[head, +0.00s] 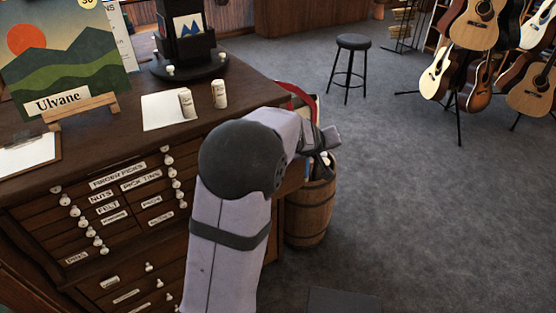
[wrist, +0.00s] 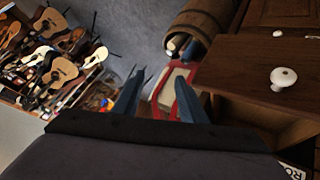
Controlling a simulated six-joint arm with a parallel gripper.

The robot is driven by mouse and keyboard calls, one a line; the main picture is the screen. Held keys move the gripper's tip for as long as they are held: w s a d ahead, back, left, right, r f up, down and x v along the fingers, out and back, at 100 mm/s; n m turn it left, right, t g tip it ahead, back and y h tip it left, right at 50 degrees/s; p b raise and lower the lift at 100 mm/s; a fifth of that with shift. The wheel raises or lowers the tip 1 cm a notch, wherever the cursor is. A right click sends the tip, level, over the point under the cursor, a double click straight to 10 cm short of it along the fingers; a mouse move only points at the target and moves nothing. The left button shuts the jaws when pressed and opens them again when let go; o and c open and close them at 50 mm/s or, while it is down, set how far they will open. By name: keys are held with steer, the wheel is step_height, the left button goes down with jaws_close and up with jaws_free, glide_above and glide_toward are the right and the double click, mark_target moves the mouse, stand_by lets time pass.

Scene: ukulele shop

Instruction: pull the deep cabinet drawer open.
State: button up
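The dark wood cabinet (head: 110,250) has rows of labelled small drawers with white knobs in the head view. In the wrist view a wooden drawer front (wrist: 235,68) with a round white knob (wrist: 284,77) is at the right. Below that front a lighter hollow (wrist: 255,118) shows, so the drawer appears partly out; I cannot tell how far. My gripper (wrist: 165,80) is open and empty, its two dark fingers apart. The right finger is close to the drawer front's edge; contact is unclear. The knob is outside the fingers. In the head view my arm hides this drawer's front.
A wooden barrel (head: 312,212) stands right of the cabinet, close to my gripper. A red-rimmed object (wrist: 187,100) shows beyond the fingers. Guitars (head: 470,70) and a stool (head: 352,45) are further back. The cabinet top holds small shop items.

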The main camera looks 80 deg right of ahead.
steer(key=w+a+n+y+p, duration=0.1)
steer(key=w+a+y+p, duration=0.1)
steer(key=w+y+p, duration=0.1)
steer(key=w+a+r+n+t+y+p, duration=0.1)
steer(key=w+a+y+p, duration=0.1)
steer(key=w+a+y, duration=0.1)
steer(key=w+a+r+n+y+p, duration=0.1)
steer(key=w+a+n+y+p, duration=0.1)
steer(key=w, duration=0.3)
steer(key=shift+w+a+t+y+p, duration=0.1)
steer(key=shift+a+t+y+p, duration=0.3)
steer(key=shift+a+y+p, duration=0.25)
steer(key=shift+d+f+p, duration=0.1)
steer(key=shift+f+p, duration=1.2)
steer(key=shift+f, duration=2.35)
jaws_close()
